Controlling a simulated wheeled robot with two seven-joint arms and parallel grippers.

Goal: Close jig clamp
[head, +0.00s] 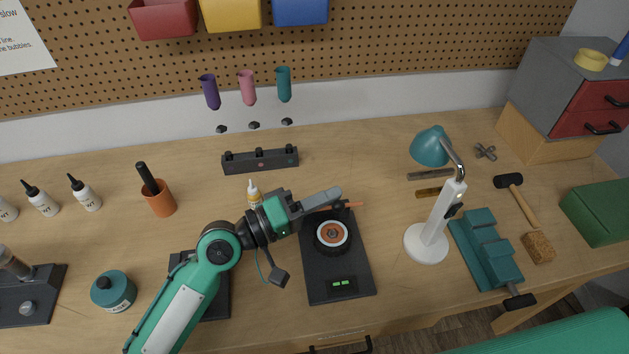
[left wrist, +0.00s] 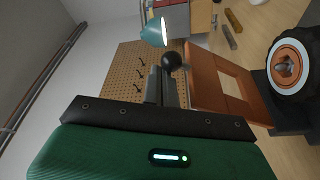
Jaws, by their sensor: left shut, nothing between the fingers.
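The jig (head: 318,268) is a dark plate with a small green-lit display at its front. A black tyre with a white rim and orange centre (head: 332,236) sits on it, and the tyre shows at the right of the left wrist view (left wrist: 290,62). The orange clamp part (head: 356,204) shows at the jig's far side; in the left wrist view (left wrist: 222,88) it lies beside the tyre. A black ball knob (left wrist: 172,60) is by my fingertips. My left gripper (head: 338,194) is shut and empty, above the jig's far edge. Whether it touches the clamp I cannot tell.
A white lamp with a teal head (head: 427,243) stands right of the jig, with a teal vise (head: 486,250) beyond it. A glue bottle (head: 254,192) is behind my left arm. A dark rack (head: 260,160) stands farther back. Bare wood lies between rack and lamp.

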